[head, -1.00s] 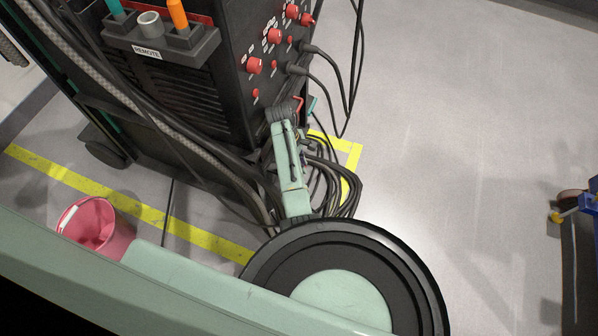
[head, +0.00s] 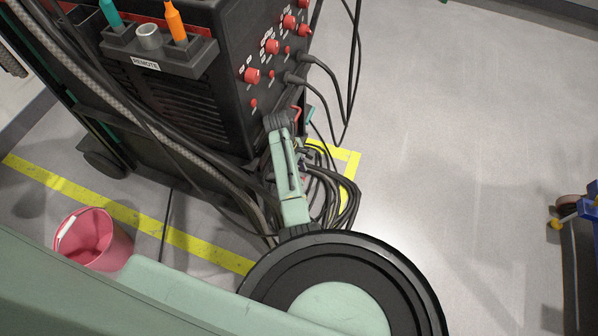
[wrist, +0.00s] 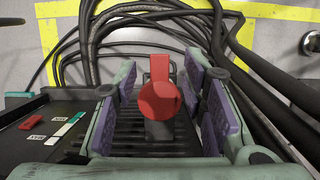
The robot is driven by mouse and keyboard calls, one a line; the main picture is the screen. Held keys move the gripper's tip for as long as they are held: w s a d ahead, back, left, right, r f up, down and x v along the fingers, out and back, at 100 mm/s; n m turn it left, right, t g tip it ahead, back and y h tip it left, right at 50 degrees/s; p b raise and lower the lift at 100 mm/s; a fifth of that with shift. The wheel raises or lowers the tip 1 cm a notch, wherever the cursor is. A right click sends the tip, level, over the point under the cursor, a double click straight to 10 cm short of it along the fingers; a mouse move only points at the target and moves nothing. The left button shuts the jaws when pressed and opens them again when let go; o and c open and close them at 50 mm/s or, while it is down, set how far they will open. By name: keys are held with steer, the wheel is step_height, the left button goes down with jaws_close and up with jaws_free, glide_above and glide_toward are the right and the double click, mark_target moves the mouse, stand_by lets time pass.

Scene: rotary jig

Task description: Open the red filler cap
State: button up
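The red filler cap (wrist: 160,101) stands in the middle of the wrist view, with a raised red tab or lever (wrist: 160,68) at its top, on a dark ribbed part. My gripper (wrist: 163,98) is open around it, with one purple-padded finger on the left and another on the right. A gap shows between the cap and each pad, so it is not gripped. In the head view a small red part, likely the cap, shows beside the end of my arm at the lower corner of the black machine (head: 190,105); my fingers are not clear there.
Loops of black cable (wrist: 110,28) lie on the floor beyond the cap, over yellow floor tape (wrist: 270,13). Thick hoses run close on the right in the wrist view. A pink bucket (head: 92,240) stands at lower left in the head view. The floor at right is mostly clear.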

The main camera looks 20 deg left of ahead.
step_height(320, 180, up, 10)
stand_by(0.4)
steer(key=shift+f, duration=0.1)
